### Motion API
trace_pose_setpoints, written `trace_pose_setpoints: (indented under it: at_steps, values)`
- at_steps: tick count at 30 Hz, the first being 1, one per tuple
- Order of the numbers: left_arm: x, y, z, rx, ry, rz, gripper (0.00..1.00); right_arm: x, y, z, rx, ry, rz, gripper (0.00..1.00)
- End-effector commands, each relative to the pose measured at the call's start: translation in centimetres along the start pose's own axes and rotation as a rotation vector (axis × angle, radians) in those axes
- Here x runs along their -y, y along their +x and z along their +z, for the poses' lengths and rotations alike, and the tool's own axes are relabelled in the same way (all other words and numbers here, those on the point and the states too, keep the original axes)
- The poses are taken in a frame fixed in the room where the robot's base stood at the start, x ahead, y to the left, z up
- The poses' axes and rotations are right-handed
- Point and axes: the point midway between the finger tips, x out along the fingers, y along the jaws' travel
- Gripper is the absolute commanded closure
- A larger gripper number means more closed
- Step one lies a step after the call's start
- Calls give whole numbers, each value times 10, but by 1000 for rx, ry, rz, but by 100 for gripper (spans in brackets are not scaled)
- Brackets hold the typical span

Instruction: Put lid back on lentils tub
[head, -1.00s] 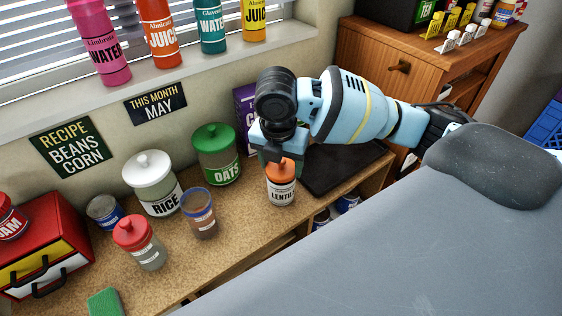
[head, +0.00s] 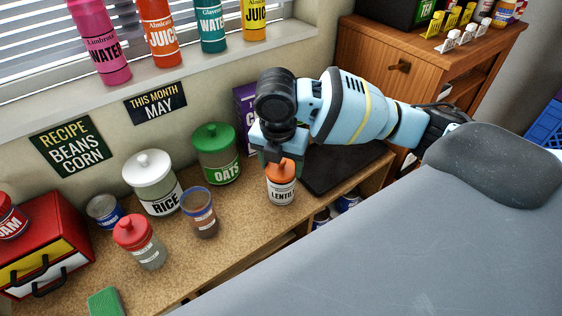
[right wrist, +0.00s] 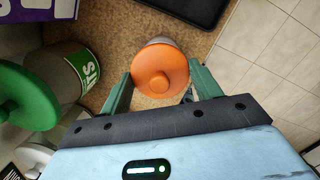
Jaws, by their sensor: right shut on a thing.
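The lentils tub (head: 281,194) stands upright near the front edge of the counter, with a white label reading "LENTI". The orange lid (head: 281,171) is at its mouth, with no gap visible from the head. My right gripper (head: 278,157) reaches down over it from above. In the right wrist view the round orange lid (right wrist: 160,68) lies between the two green fingers of the right gripper (right wrist: 158,82), which is shut on it. Part of the tub's pale top (right wrist: 158,42) shows behind the lid. I cannot tell whether the lid is fully seated. My left gripper is out of view.
A green-lidded oats tub (head: 218,165) and a white-lidded rice tub (head: 158,190) stand to the left. A dark board (head: 335,172) lies to the right. Counter between is clear.

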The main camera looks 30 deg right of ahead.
Motion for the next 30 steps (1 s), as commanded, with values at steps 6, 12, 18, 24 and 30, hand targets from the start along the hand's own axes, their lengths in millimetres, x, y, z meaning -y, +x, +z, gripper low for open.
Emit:
trace_pose_setpoints:
  at_steps: [6,12,18,24,30]
  values:
    - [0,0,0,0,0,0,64,0,1,0,0,0,0,58]
    - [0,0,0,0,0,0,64,0,0,0,0,0,0,58]
    - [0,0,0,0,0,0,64,0,0,0,0,0,0,20]
    - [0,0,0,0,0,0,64,0,0,0,0,0,0,12]
    - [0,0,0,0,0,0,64,0,1,0,0,0,0,0]
